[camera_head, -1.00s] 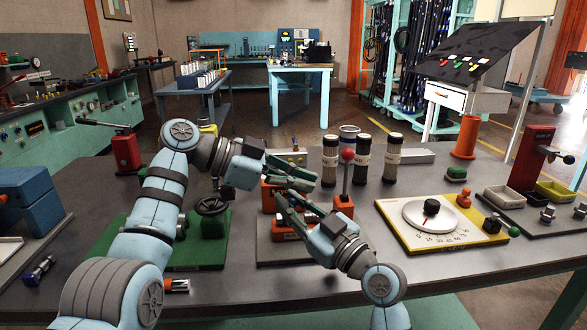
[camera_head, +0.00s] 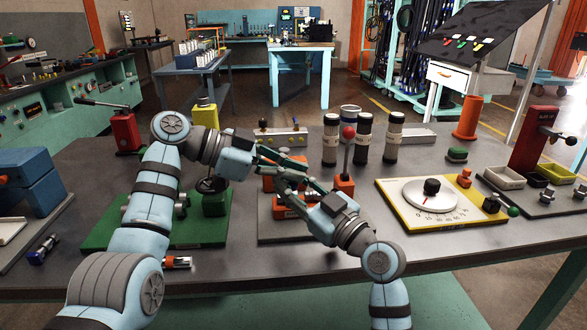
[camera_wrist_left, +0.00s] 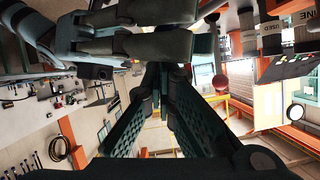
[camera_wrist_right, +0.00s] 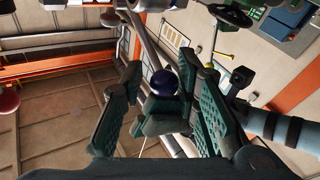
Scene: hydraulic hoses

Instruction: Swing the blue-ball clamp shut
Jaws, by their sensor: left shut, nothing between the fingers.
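The clamp's dark blue ball (camera_wrist_right: 163,83) shows on a metal rod in the right wrist view, between the fingers' outlines; I cannot tell whether they touch it. In the head view the grippers hide this ball. An orange clamp body (camera_head: 288,208) stands on a grey plate, partly covered by my arms. A red-ball lever (camera_head: 348,132) stands upright at its right; its ball also shows in the left wrist view (camera_wrist_left: 220,82). My left gripper (camera_head: 306,163) is shut and empty above the clamp. My right gripper (camera_head: 278,177) appears open, its fingertips close to the left gripper's fingers.
Several dark cylinders (camera_head: 393,137) stand behind the red-ball lever. A yellow dial board (camera_head: 475,227) lies to the right. A green base (camera_head: 105,235) with a handwheel is on the left. Bare bench (camera_head: 350,275) lies in front of the clamp plate.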

